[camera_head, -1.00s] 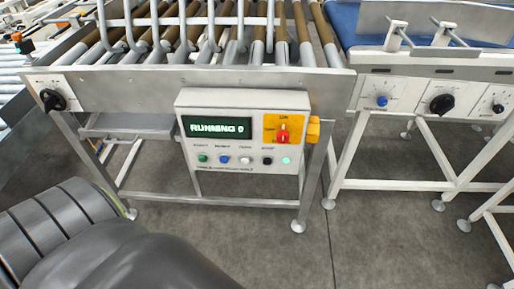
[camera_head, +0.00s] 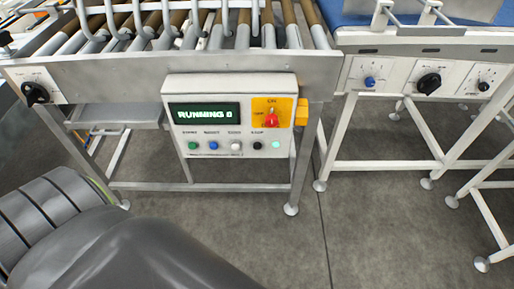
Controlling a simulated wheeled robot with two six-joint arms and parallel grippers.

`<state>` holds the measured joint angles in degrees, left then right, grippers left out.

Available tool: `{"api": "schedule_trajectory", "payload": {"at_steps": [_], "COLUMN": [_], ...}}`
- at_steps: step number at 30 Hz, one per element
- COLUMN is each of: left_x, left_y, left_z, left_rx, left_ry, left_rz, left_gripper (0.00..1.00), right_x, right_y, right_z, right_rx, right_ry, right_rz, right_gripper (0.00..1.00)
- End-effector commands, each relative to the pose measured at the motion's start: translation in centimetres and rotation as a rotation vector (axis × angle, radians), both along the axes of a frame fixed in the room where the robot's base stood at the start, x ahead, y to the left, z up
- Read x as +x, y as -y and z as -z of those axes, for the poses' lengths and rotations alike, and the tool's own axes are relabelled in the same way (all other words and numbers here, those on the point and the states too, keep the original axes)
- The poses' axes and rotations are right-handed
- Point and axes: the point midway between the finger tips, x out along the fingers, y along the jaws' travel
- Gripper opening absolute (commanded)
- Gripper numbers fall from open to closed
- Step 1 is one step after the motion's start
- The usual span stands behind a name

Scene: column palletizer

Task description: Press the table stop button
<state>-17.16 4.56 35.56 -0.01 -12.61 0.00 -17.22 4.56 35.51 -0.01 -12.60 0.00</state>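A white control box (camera_head: 230,91) hangs on the front of the roller table (camera_head: 180,72). Its display (camera_head: 204,113) reads RUNNING in green letters, with a character after it that looks like 0. Below is a row of buttons: a green button (camera_head: 194,145), a blue button (camera_head: 213,145), a white button (camera_head: 236,145), a black button (camera_head: 257,145) and a pale green lit one (camera_head: 276,145). Their labels are too small to read surely. A red switch (camera_head: 271,118) sits on a yellow plate at the upper right. Neither gripper is in view.
A black knob (camera_head: 35,93) is on the table's left end. A blue-belt conveyor (camera_head: 345,38) stands at right, with a blue knob (camera_head: 370,81) and a black knob (camera_head: 429,83). Table legs reach the floor. The grey floor (camera_head: 370,235) in front is clear.

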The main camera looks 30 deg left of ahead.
Motion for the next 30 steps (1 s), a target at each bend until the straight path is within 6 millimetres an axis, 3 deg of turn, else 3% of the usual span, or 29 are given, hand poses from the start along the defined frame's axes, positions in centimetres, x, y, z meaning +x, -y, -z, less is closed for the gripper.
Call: {"api": "schedule_trajectory", "payload": {"at_steps": [1, 4, 30], "left_x": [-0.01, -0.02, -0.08], "left_y": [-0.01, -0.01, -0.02], "left_z": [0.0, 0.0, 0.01], "left_rx": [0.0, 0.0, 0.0], "left_ry": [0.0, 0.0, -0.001], "left_rz": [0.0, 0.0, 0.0], "left_gripper": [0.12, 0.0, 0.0], "right_x": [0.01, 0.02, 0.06], "right_y": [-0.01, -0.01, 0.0], "right_z": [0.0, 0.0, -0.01], "right_rx": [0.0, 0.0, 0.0], "right_ry": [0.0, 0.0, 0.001], "right_rz": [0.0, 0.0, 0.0], "right_gripper": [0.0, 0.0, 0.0]}}
